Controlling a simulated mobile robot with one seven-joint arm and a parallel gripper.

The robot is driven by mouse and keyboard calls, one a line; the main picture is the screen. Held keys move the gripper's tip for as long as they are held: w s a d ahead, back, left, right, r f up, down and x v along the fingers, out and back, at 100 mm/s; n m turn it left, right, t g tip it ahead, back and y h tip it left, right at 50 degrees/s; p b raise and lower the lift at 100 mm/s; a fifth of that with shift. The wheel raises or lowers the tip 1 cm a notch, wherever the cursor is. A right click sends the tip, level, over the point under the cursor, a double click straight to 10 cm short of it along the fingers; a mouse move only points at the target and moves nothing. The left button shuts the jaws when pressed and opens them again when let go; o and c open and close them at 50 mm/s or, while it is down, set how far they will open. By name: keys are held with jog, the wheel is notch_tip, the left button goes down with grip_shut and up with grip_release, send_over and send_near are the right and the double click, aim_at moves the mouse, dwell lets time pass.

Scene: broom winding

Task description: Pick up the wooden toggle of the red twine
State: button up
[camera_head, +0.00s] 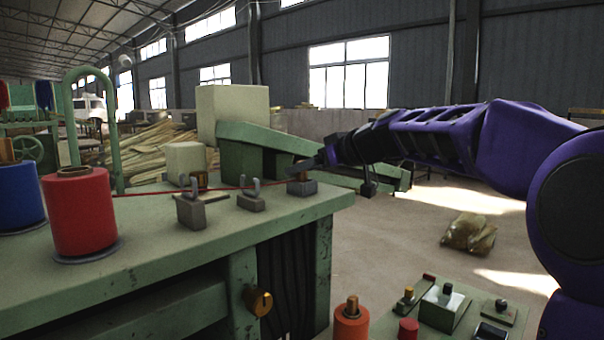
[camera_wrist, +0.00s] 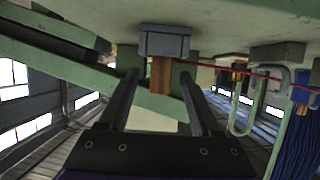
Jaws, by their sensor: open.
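The wooden toggle (camera_wrist: 160,76) is a small brown peg in a grey block (camera_wrist: 165,42). In the wrist view it stands between the two dark fingers of my gripper (camera_wrist: 158,88), with a visible gap on each side. In the head view my gripper (camera_head: 312,164) reaches from the right to the grey block (camera_head: 302,188) at the bench's right end, with the toggle (camera_head: 298,177) partly hidden. The red twine (camera_head: 150,192) runs from the red spool (camera_head: 80,215) through metal guides towards the toggle. It also shows in the wrist view (camera_wrist: 232,70).
Two hooked guides (camera_head: 191,207) (camera_head: 251,201) stand on the green bench (camera_head: 150,255) left of my gripper. A blue spool (camera_head: 18,195) is beside the red one. A green machine arm (camera_head: 260,135) lies behind. A control panel (camera_head: 450,310) sits at the lower right.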

jog(key=shift+w+a+f, duration=0.2)
jog(key=shift+w+a, duration=0.2)
jog(key=shift+a, duration=0.05)
grip_shut()
jog(key=shift+r, duration=0.1)
